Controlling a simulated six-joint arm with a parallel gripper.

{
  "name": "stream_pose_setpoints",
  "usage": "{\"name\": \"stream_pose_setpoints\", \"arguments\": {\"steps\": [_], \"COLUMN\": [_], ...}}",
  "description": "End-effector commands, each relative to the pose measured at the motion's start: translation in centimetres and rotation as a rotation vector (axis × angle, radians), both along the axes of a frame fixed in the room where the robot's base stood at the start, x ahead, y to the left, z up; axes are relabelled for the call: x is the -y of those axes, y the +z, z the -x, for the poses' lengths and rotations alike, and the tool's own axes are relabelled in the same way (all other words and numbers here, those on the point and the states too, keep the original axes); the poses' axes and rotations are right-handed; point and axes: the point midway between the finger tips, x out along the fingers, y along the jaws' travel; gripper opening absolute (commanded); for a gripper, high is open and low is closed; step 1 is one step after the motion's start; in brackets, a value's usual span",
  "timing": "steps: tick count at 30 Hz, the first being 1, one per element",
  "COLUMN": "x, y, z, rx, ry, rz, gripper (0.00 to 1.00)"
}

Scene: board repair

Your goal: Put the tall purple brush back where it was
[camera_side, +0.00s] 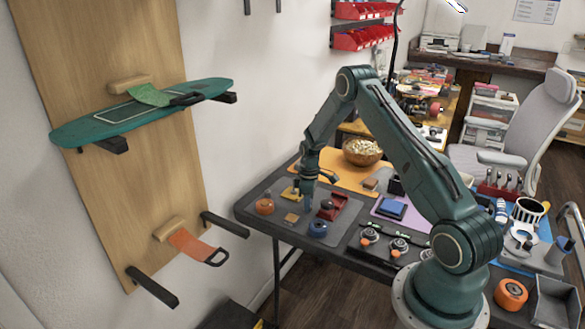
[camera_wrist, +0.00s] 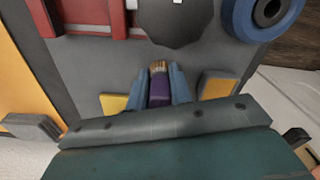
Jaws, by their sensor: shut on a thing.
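The purple brush (camera_wrist: 160,92) is between the two blue-grey fingers of my gripper (camera_wrist: 160,88) in the wrist view. The gripper is shut on it. The brush's tan bristle end (camera_wrist: 158,67) sticks out past the fingertips. In the side view my gripper (camera_side: 308,204) hangs pointing down over the grey mat on the table. There the brush is too small and covered to make out. I cannot tell whether the brush touches the mat.
A blue wheel (camera_side: 318,228), an orange wheel (camera_side: 265,206), a tan block (camera_side: 292,218) and a red holder (camera_side: 332,208) stand close around the gripper. The wrist view also shows the blue wheel (camera_wrist: 262,14) and the red holder (camera_wrist: 95,14). A wooden bowl (camera_side: 362,153) stands behind.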

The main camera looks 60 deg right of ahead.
Motion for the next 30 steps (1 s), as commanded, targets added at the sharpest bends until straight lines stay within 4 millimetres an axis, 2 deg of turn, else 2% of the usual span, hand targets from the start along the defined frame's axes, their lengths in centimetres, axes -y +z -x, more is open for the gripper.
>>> {"name": "stream_pose_setpoints", "arguments": {"steps": [1, 2, 4, 5, 14, 20, 26, 30], "x": [0.0, 0.0, 0.0, 0.0, 0.0, 0.0, 0.1, 0.0], "y": [-0.1, -0.1, -0.1, -0.1, 0.0, 0.8, 2.8, 5.0], "z": [0.0, 0.0, 0.0, 0.0, 0.0, -0.1, -0.1, -0.1], "rx": [0.000, 0.000, 0.000, 0.000, 0.000, 0.003, 0.003, 0.003], "ry": [0.000, 0.000, 0.000, 0.000, 0.000, 0.000, 0.000, 0.000], "rz": [0.000, 0.000, 0.000, 0.000, 0.000, 0.001, 0.002, 0.002], "gripper": [0.00, 0.27, 0.41, 0.43, 0.43, 0.43, 0.43, 0.43]}}
